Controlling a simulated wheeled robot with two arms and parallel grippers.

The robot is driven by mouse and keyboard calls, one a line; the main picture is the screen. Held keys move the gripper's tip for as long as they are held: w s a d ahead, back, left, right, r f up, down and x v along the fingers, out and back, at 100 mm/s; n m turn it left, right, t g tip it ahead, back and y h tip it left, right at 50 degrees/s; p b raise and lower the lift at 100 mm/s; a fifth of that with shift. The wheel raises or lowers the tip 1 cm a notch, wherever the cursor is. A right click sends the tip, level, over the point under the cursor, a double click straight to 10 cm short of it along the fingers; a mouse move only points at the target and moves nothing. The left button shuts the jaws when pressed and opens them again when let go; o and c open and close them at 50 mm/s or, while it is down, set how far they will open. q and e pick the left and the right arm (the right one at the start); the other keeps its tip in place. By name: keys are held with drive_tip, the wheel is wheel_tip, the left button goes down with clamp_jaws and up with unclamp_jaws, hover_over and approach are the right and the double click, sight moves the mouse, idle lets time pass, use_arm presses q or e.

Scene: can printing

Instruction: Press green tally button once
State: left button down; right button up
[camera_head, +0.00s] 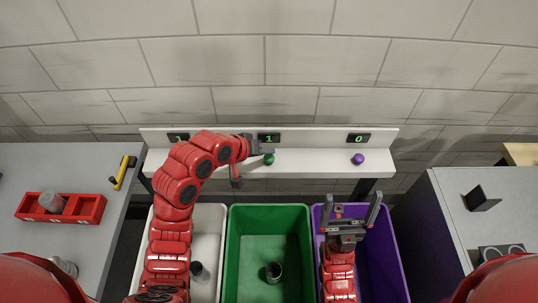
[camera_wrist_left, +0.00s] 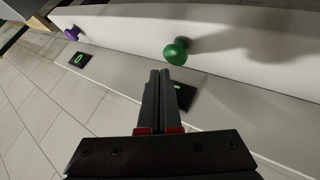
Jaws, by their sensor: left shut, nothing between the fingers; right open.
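The green tally button (camera_head: 269,159) sits on the white shelf behind the bins, below a small display (camera_head: 269,138) that reads 1. In the left wrist view the green button (camera_wrist_left: 176,51) stands just beyond my left fingertips, with a small gap in the picture. My left gripper (camera_head: 258,148) is shut and empty at the shelf, beside the green button; its fingers also show in the left wrist view (camera_wrist_left: 160,74). My right gripper (camera_head: 347,205) is open and empty above the purple bin.
A purple button (camera_head: 358,158) stands right on the shelf (camera_head: 315,160) under a display reading 0. White (camera_head: 212,215), green (camera_head: 235,240) and purple (camera_head: 385,260) bins stand below. Cans lie in the white and green bins. Grey tables flank them; the left one holds a red tray (camera_head: 90,209).

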sight(267, 159)
use_arm(q)
drive_tip(key=shift+r+p, duration=1.4)
drive_tip(key=shift+r, duration=1.15)
drive_tip(key=shift+f, duration=0.1)
